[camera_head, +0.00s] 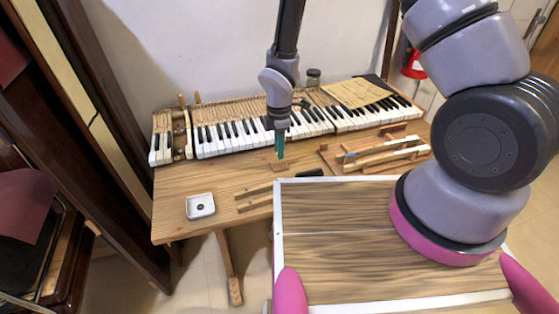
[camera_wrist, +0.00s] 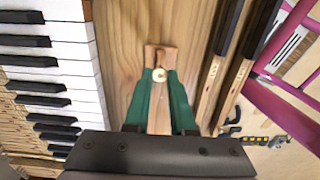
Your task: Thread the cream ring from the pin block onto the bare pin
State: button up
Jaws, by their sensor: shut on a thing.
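My gripper (camera_wrist: 160,76) has green fingers closed on the small cream ring (camera_wrist: 159,75) in the wrist view. The ring is between the fingertips, over the wooden pin block (camera_wrist: 160,53). A small bright spot shows in the ring's middle; whether the ring is around a pin or above it, I cannot tell. In the head view my gripper (camera_head: 280,152) points down at the small block (camera_head: 280,166) on the bench. The ring is too small to make out there. I cannot make out a bare pin for certain in either view.
The keyboard (camera_head: 265,133) runs along the back of the wooden bench (camera_head: 175,190). Loose wooden keys (camera_wrist: 228,65) lie right of the block in the wrist view. A wooden key assembly (camera_head: 385,155) is at right.

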jog(key=shift+r, duration=0.35)
notch_tip(320, 180, up, 6)
jog(key=shift+f, duration=0.1)
dwell(0.5)
